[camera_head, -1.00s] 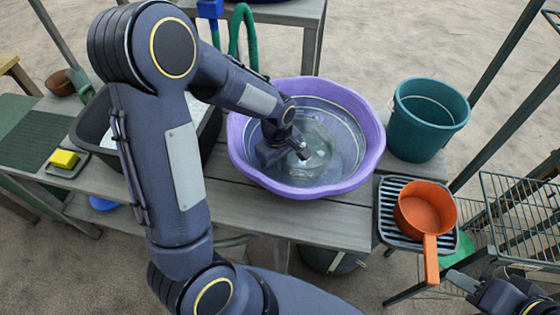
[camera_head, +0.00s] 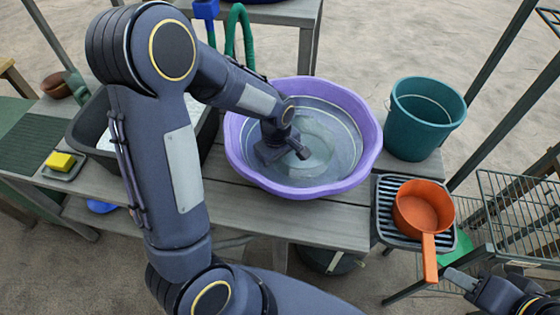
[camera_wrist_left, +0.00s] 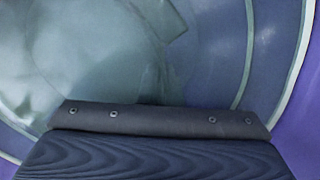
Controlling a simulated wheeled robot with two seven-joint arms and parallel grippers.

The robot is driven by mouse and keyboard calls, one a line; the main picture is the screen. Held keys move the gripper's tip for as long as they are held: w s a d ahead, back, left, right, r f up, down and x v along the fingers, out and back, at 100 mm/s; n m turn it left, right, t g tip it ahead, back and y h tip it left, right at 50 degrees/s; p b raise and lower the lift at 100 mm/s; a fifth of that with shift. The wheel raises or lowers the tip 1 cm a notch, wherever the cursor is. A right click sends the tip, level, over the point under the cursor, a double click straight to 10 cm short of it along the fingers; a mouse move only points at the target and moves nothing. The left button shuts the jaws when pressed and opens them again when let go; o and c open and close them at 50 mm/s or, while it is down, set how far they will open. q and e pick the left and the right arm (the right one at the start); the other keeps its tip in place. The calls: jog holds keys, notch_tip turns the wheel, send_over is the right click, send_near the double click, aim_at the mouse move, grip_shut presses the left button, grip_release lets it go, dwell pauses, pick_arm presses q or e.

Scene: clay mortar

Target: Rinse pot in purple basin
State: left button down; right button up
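The orange pot (camera_head: 423,205) sits upright on a dark ribbed rack (camera_head: 384,212) at the right, its handle pointing toward me. The purple basin (camera_head: 233,160) stands on the middle of the bench and holds water. My left arm reaches over the bench, and my left gripper (camera_head: 292,153) is low inside the basin, at or in the water. The left wrist view shows the basin's inside and a pale round patch in the water, but not the fingers. My right gripper (camera_head: 462,281) is at the lower right, apart from the pot's handle; its finger gap is unclear.
A teal bucket (camera_head: 425,125) stands right of the basin. A dark tub (camera_head: 84,128) is partly behind my left arm. A yellow sponge (camera_head: 60,161) lies on a small tray at the left. A wire shelf (camera_head: 510,215) stands at the right. A green hose (camera_head: 236,40) rises behind the basin.

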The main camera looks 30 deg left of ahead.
pick_arm(q)
jog(key=shift+s+a, duration=0.3)
jog(key=shift+a, duration=0.55)
jog(key=shift+w+d, duration=0.25)
jog(key=shift+d, duration=0.4)
jog(key=shift+w+d, duration=0.2)
jog(key=shift+d, duration=0.4)
jog(key=shift+s+a, duration=0.25)
jog(key=shift+a, duration=0.35)
jog(key=shift+s+a, duration=0.2)
jog(key=shift+a, duration=0.4)
jog(key=shift+w+d, duration=0.25)
jog(key=shift+d, duration=0.35)
notch_tip(320, 180, up, 17)
jog(key=p, duration=1.3)
jog(key=shift+f+p, duration=0.15)
jog(key=shift+p, duration=0.2)
